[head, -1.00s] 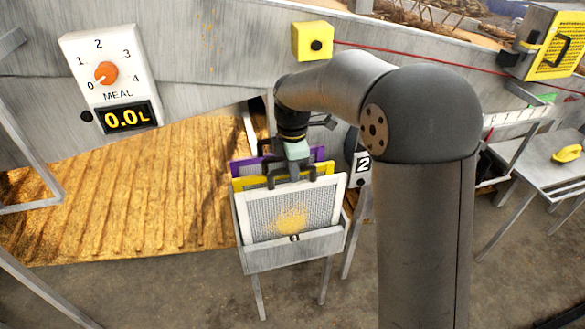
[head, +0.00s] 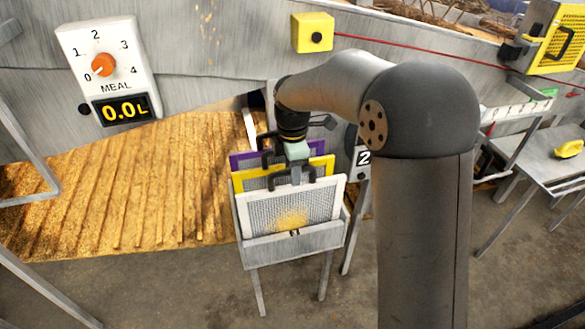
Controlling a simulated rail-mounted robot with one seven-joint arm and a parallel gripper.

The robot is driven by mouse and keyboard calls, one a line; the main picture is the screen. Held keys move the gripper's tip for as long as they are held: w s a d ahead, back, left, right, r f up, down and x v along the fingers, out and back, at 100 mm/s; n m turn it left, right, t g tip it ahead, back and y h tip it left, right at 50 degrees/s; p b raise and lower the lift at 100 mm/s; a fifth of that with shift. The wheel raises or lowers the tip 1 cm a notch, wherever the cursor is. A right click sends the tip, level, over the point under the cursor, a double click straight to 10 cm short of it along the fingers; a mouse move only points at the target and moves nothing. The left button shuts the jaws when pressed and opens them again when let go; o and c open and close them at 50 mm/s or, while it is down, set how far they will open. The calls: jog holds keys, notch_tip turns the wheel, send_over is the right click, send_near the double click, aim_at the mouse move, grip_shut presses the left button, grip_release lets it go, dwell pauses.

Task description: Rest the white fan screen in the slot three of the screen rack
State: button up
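The white fan screen (head: 320,205) stands upright at the front of the screen rack (head: 290,250), its lower part behind the rack's front wall. It has grey mesh with a yellow grain patch low in its middle. My gripper (head: 296,177) is at the screen's top edge, shut on its dark handle, though the fingertips are small here. A yellow-framed screen (head: 247,183) and a purple-framed screen (head: 240,162) stand behind it in the rack. A small number mark, seemingly 3, is on the rack's front wall. The slot's bottom is hidden.
A meal dial panel (head: 103,68) reading 0.0 L is at upper left, above a ridged grain bed (head: 120,185). A plate marked 2 (head: 363,158) is beside the rack. A metal table (head: 545,165) is at right. The floor in front of the rack is clear.

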notch_tip(320, 180, up, 17)
jog(key=p, duration=0.1)
jog(key=shift+r+p, duration=0.2)
jog(key=shift+p, duration=0.2)
dwell(0.4)
